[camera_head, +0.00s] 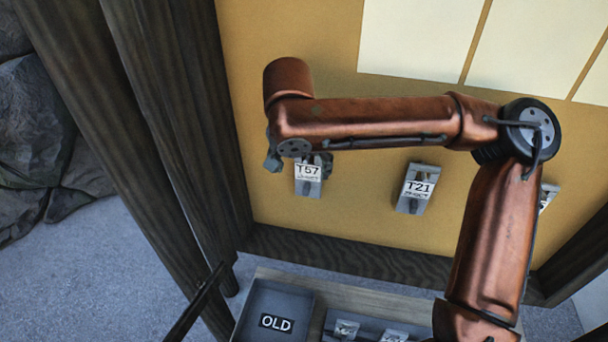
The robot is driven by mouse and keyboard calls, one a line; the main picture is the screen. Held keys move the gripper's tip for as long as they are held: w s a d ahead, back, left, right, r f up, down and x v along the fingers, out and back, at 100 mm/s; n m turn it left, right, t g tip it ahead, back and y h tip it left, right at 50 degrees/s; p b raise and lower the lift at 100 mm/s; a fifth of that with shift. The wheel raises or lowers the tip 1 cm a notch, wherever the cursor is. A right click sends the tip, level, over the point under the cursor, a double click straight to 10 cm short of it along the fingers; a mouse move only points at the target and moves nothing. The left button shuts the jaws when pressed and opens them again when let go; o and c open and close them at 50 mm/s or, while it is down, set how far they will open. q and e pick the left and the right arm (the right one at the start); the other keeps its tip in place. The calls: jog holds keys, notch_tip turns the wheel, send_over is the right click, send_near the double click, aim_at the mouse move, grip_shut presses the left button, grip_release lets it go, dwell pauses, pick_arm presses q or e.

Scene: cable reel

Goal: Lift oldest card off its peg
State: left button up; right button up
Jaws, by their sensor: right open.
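A card marked T57 (308,178) hangs on the yellow board; the small print below its number is too small to read. My right gripper (300,161) is open at this card's top, with one grey finger showing to the left of the card and one near its upper right. Whether the fingers touch it, I cannot tell. A card marked T21 (415,189) hangs to the right. Another card (547,198) is mostly hidden behind my right arm. The pegs are not clearly visible. My left gripper is not in view.
Below the board (370,229), a grey tray labelled OLD (249,313) stands at the bottom, beside a compartment holding more small cards (346,329). Blank pale sheets (418,40) are at the board's top. Dark wooden posts (150,110) stand at the left.

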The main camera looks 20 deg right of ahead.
aim_at(309, 181)
jog(key=shift+w+d+f, duration=0.15)
jog(key=shift+d+f, duration=0.15)
jog(key=shift+f, duration=0.1)
jog(key=shift+x, duration=0.75)
jog(key=p+x, duration=0.1)
jog(key=x, duration=0.1)
jog(key=s+x, duration=0.1)
jog(key=x, duration=0.1)
jog(key=shift+w+d+f+p, duration=0.1)
jog(key=shift+d+f+p, duration=0.15)
jog(key=shift+p, duration=0.1)
jog(key=shift+w+f, duration=0.25)
jog(key=shift+f, duration=0.4)
jog(key=shift+c, duration=0.5)
jog(key=c, duration=1.4)
